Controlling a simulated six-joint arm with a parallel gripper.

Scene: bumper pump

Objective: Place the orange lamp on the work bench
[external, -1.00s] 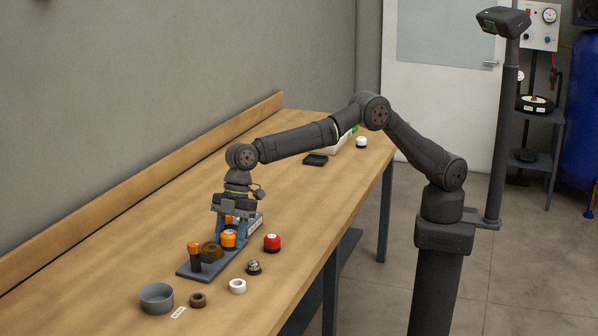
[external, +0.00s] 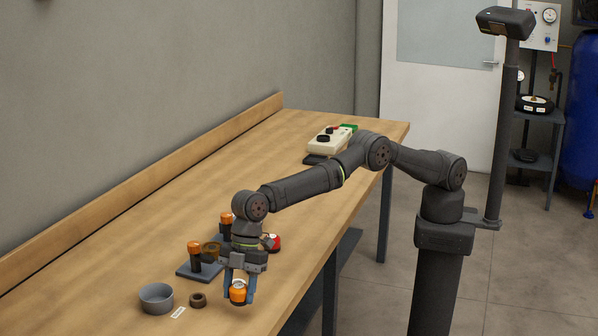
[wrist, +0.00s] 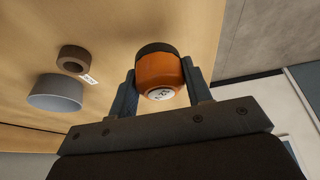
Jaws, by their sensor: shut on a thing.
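My gripper (external: 239,291) is shut on the orange lamp (external: 238,294), an orange cap with a dark ring. The wrist view shows the lamp (wrist: 162,75) between both fingers, its pale marked face toward the camera. The gripper points down over the front part of the work bench (external: 320,190), near its edge. I cannot tell whether the lamp touches the bench top.
A grey bowl (external: 157,298), a brown ring (external: 198,300) and a white label (external: 178,312) lie left of the gripper. Behind are a grey plate (external: 186,272) with orange-topped posts (external: 195,249) and a red button (external: 275,242). The bench's front edge is close.

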